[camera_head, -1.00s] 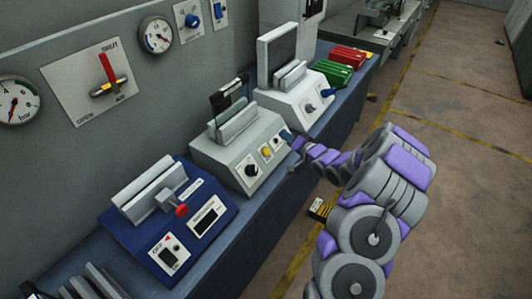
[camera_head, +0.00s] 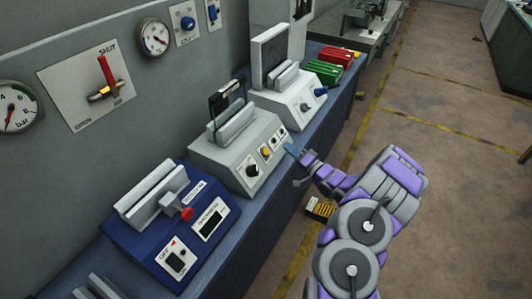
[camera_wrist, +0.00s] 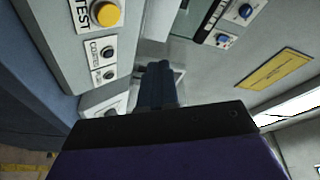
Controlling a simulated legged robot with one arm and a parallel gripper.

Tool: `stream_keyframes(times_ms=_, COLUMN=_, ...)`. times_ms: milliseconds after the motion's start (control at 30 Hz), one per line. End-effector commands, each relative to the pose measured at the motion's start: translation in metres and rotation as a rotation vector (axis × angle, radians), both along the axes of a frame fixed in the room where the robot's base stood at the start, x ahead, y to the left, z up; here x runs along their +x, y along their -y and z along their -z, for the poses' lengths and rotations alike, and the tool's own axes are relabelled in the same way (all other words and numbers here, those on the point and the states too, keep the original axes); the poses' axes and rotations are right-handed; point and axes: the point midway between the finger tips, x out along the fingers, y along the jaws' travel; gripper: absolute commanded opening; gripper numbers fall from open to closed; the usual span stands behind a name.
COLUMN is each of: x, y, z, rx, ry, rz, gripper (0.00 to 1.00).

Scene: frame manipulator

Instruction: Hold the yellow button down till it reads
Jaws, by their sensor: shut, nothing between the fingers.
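The yellow button (camera_head: 266,152) is on the sloped front panel of the grey-white machine (camera_head: 225,152) in the middle of the bench, right of a black knob (camera_head: 252,171). In the wrist view the round yellow button (camera_wrist: 106,13) is at the top left, beside the label TEST. My gripper (camera_head: 291,149) has blue fingers and is just right of that panel in the head view. In the wrist view my gripper (camera_wrist: 157,72) is shut and empty, with the button off to its left. The fingers look apart from the button.
A blue machine with a red button (camera_head: 187,214) stands nearer on the bench. Another grey-white machine (camera_head: 290,100) with a blue-handled knob stands beyond. Green blocks (camera_head: 323,72) and red blocks (camera_head: 335,56) lie farther back. A small counter button (camera_wrist: 107,52) is below the yellow one. Open floor is at right.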

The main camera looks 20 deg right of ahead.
Motion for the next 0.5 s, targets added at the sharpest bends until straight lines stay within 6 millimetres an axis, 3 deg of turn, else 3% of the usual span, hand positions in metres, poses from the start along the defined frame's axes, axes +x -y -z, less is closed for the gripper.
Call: stream_keyframes(times_ms=500, x=0.039, y=-0.028, z=0.041, rx=0.004, ry=-0.001, rz=-0.001, gripper=0.0)
